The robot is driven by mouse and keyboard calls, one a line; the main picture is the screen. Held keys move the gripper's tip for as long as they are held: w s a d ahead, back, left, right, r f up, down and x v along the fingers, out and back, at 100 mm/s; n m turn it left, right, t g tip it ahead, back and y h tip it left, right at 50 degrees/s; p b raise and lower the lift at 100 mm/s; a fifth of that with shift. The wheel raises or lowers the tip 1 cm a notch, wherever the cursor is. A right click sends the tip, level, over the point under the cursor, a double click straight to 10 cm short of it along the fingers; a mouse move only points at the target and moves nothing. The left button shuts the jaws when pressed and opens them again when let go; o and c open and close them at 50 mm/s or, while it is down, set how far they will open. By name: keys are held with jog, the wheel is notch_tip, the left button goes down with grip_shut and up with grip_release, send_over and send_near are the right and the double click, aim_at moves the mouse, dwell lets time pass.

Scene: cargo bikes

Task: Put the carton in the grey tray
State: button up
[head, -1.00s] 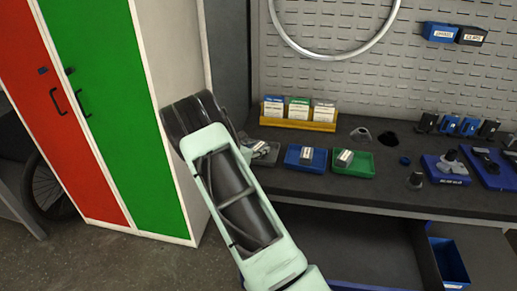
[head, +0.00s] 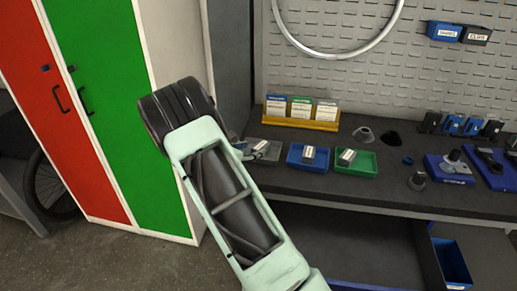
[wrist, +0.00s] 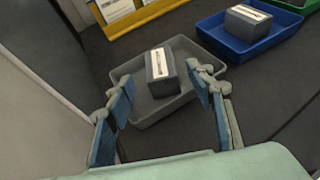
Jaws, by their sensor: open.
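A small dark grey carton with a white label (wrist: 160,66) sits in the grey tray (wrist: 143,116) in the wrist view. The head view also shows this carton (head: 262,147) and the tray (head: 270,160), partly hidden behind my arm. My gripper (wrist: 163,82) is open, its blue-grey fingers spread, with the fingertips to the left and right of the carton in the picture. It appears to be above the tray, and I cannot tell any contact. In the head view my wrist hides most of the gripper.
A blue tray (head: 295,164) and a green tray (head: 370,168) stand to the right, each holding a similar carton. A yellow card holder (head: 300,122) stands behind them. A tall red and green locker (head: 100,90) is at the left. Black and blue parts occupy the bench's right.

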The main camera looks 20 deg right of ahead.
jog(key=shift+v, duration=2.8)
